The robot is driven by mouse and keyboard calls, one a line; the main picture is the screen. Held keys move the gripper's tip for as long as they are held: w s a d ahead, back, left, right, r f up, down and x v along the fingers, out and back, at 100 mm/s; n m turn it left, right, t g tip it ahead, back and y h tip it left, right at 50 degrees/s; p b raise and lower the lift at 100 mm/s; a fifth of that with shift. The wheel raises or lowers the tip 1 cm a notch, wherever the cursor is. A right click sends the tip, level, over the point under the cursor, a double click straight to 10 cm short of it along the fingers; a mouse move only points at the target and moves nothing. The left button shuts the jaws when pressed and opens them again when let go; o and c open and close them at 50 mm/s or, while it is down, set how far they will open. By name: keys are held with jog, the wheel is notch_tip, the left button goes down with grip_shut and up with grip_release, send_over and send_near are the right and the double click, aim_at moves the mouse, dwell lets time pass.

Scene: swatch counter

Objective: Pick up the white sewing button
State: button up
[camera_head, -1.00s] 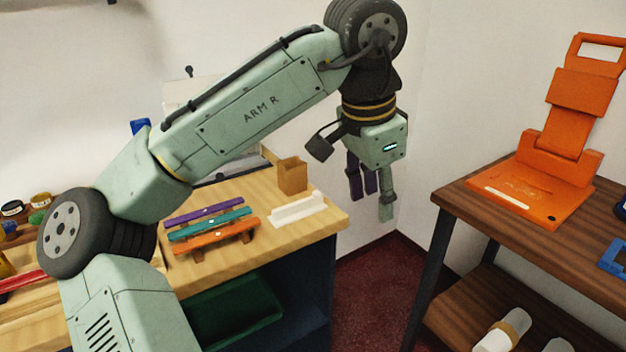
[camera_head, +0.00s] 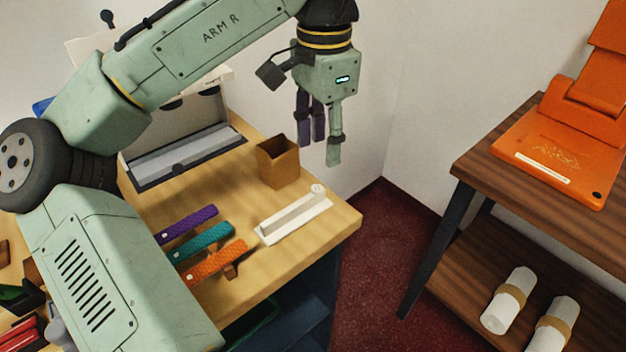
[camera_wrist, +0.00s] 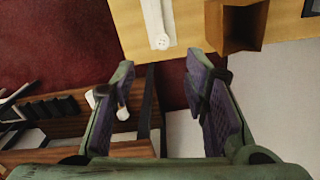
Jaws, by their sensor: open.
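The white sewing button (camera_wrist: 162,42) is a small round disc with holes. It lies at the near end of a long white holder (camera_wrist: 152,12) in the wrist view. In the head view the button (camera_head: 317,189) shows small at the holder's far right end, and the white holder (camera_head: 290,222) lies on the wooden counter. My gripper (camera_head: 319,148) hangs pointing down above the counter's right edge, higher than the button and clear of it. In the wrist view my gripper (camera_wrist: 163,72) has its fingers spread and empty, with the button ahead of the gap.
A brown open box (camera_head: 279,165) stands on the wooden counter (camera_head: 330,222) beside the holder. Purple (camera_head: 188,224), teal (camera_head: 204,242) and orange (camera_head: 218,262) strips lie to the left. A dark wood shelf unit (camera_head: 530,225) with an orange device (camera_head: 560,160) stands right, past a floor gap.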

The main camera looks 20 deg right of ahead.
aim_at(317, 188)
jog(key=shift+w+a+f+p, duration=0.15)
jog(key=shift+f+p, duration=0.2)
jog(key=shift+f, duration=1.7)
jog(key=shift+a+f+p, duration=0.15)
jog(key=shift+f+p, duration=0.15)
jog(key=shift+f, duration=1.7)
jog(key=shift+f, duration=0.25)
jog(key=shift+c, duration=0.3)
jog(key=c, duration=0.7)
